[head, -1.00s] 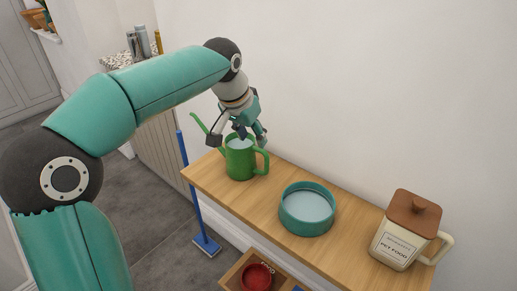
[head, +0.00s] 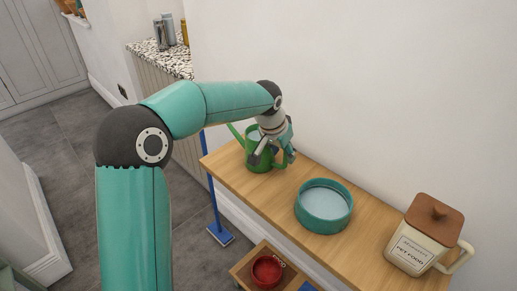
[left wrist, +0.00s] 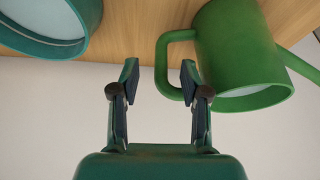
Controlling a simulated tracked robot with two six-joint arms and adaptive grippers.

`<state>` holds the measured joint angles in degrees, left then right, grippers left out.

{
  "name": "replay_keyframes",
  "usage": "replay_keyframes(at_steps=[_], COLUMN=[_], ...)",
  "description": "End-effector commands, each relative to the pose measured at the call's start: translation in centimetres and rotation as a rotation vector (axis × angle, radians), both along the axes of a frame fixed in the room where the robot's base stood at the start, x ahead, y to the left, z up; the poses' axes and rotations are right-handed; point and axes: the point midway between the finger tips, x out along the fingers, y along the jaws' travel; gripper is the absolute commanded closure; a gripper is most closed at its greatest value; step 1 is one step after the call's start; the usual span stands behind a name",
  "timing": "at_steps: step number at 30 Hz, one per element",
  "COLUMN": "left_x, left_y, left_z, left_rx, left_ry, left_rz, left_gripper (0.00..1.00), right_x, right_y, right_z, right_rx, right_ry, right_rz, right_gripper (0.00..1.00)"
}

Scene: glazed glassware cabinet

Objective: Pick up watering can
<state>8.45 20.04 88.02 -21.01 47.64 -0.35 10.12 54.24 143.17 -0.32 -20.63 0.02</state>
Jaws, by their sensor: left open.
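The green watering can (head: 259,161) stands upright at the far left end of the wooden shelf in the head view, its spout to the left. My left gripper (head: 273,155) is in front of it and hides part of its body and handle. In the left wrist view the can (left wrist: 238,48) is at the upper right, its handle (left wrist: 164,62) toward the gripper. My left gripper (left wrist: 157,78) is open. Its right finger is close to the handle; I cannot tell whether they touch. My right gripper is not in view.
A teal round bowl (head: 324,206) stands on the wooden shelf (head: 258,194), and also shows in the left wrist view (left wrist: 52,28). A pet food jar (head: 425,235) stands at the right. Below are a red bowl (head: 267,271) and a blue-handled tool (head: 213,200). A white wall (head: 390,90) is behind.

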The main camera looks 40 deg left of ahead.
Motion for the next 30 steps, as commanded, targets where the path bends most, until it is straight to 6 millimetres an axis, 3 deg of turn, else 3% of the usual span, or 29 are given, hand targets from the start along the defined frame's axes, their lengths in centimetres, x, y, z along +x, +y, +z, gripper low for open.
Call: replay_keyframes(at_steps=[9,17,26,30], left_x=[1.5,1.6,1.6,1.6], left_y=[0.2,0.2,0.2,0.2], left_z=[-3.8,-4.1,-4.1,-4.1], left_rx=[-0.001,0.000,0.000,0.000], left_ry=[0.002,0.000,0.000,0.000], left_rz=[0.001,0.001,0.000,0.001], left_gripper=[0.54,0.54,1.00,1.00], right_x=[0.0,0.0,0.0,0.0], right_y=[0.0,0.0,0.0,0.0], right_z=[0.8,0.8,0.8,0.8], right_rx=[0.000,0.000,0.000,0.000], right_ry=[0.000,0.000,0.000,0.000], right_rz=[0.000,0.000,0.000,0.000], right_gripper=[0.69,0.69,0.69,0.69])
